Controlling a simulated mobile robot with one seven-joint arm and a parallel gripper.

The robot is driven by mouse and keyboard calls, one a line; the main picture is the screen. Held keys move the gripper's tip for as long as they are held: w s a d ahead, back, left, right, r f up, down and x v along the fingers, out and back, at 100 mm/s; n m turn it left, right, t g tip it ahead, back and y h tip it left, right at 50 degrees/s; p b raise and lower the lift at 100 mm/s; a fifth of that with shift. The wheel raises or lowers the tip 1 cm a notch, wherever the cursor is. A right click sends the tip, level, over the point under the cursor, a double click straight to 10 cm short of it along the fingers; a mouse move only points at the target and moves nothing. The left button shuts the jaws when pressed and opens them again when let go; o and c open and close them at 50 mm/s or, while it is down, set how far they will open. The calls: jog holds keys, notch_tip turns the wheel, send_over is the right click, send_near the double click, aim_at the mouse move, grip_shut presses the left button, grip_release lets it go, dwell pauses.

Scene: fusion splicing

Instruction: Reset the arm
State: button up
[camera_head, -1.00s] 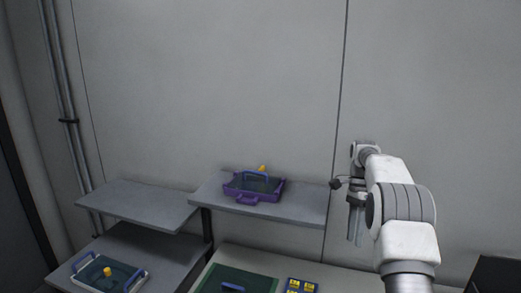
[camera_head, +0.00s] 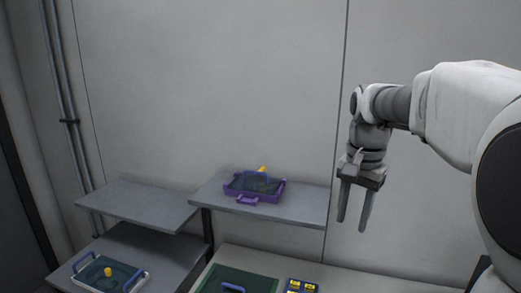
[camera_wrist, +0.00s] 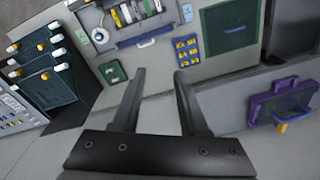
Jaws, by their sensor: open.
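My gripper (camera_head: 354,208) hangs from my arm at the right of the head view, fingers pointing down. It is open and empty, in the air in front of the wall, to the right of the raised grey shelf. In the wrist view the gripper (camera_wrist: 158,85) shows two spread fingers with nothing between them. Below and beyond them are the workbench and its equipment, apart from the fingers.
A purple tray (camera_head: 238,194) with a yellow-knobbed item stands on the grey shelf (camera_head: 303,206). A green mat (camera_head: 208,283) and a yellow-blue block set (camera_head: 302,286) lie on the bench. Air around my gripper is clear.

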jog(key=s+a+f+n+t, duration=0.2)
jog(key=s+n, duration=0.2)
jog(key=s, duration=0.5)
jog(key=s+a+f+n+t, duration=0.2)
jog(key=s+n, duration=0.2)
jog(key=s, duration=0.6)
jog(key=shift+s+a+t, duration=0.15)
jog(key=shift+a+t, duration=0.1)
jog(key=shift+t, duration=0.15)
jog(key=shift+s, duration=0.15)
